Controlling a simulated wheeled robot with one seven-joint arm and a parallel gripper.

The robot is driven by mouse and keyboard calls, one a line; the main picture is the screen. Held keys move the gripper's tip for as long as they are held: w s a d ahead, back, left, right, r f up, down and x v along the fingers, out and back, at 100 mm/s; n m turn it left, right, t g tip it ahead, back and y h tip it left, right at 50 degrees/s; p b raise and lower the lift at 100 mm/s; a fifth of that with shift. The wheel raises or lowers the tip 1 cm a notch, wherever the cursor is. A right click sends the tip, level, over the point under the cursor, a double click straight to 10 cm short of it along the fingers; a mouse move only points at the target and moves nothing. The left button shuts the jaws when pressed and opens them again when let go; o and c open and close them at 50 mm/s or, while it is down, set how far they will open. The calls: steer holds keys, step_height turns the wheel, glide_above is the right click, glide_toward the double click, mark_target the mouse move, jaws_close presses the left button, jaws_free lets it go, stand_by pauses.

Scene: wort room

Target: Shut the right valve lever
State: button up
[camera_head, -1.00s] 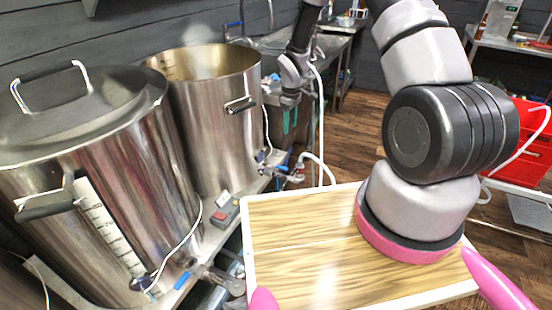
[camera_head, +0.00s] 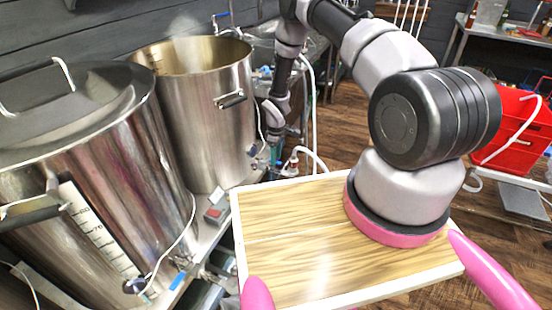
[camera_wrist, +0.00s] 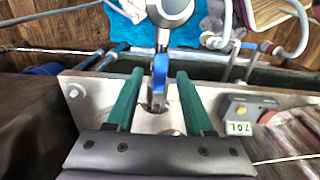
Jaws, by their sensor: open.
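The right kettle (camera_head: 195,110) is an open steel pot with steam over it. In the wrist view a blue valve lever (camera_wrist: 160,70) stands between the two green fingers of my gripper (camera_wrist: 159,80). The fingers are open, one on each side of the lever, with a visible gap on both sides. A round grey metal part (camera_wrist: 170,10) is just beyond the lever. In the head view my gripper is low by the right kettle's front right side, and its fingers and the lever there are too small or hidden to make out.
The left kettle (camera_head: 110,165) has a lid and a level scale. A control box with a red button (camera_head: 214,212) sits between the kettles; it also shows in the wrist view (camera_wrist: 250,112). White hoses run near the valve. A red bin (camera_head: 510,130) stands at the right.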

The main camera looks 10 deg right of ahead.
steer(key=shift+f, duration=0.45)
jaws_close()
stand_by(1.1)
